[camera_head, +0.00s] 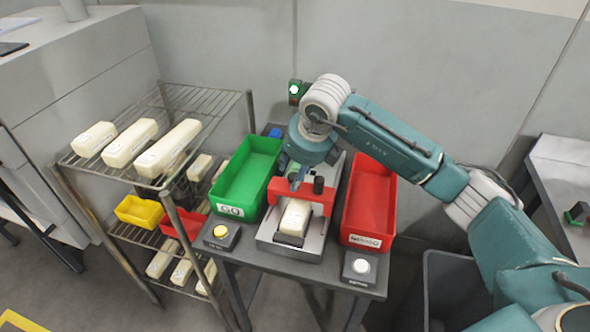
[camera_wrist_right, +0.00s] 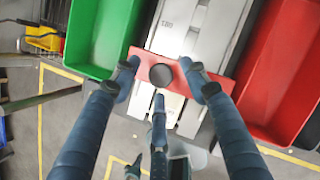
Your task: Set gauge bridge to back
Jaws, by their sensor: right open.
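The red gauge bridge (camera_head: 276,189) spans the grey metal gauge plate (camera_head: 264,240) on the table, over a pale block (camera_head: 295,217). A dark round knob (camera_head: 318,186) shows on it, and also in the right wrist view (camera_wrist_right: 161,75). In that view the red bridge (camera_wrist_right: 219,84) lies crosswise between the fingers. My right gripper (camera_head: 297,181) is above the bridge, reaching down. Its fingers are spread in the right wrist view (camera_wrist_right: 160,78), one to each side of the knob, with a gap. I cannot tell whether a finger touches the bridge. My left gripper is not in view.
A green GO bin (camera_head: 233,209) stands left of the plate and a red bin (camera_head: 349,226) right of it. A yellow button box (camera_head: 220,234) and a white button box (camera_head: 360,266) sit at the table's front. A wire rack (camera_head: 206,97) with pale blocks stands left.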

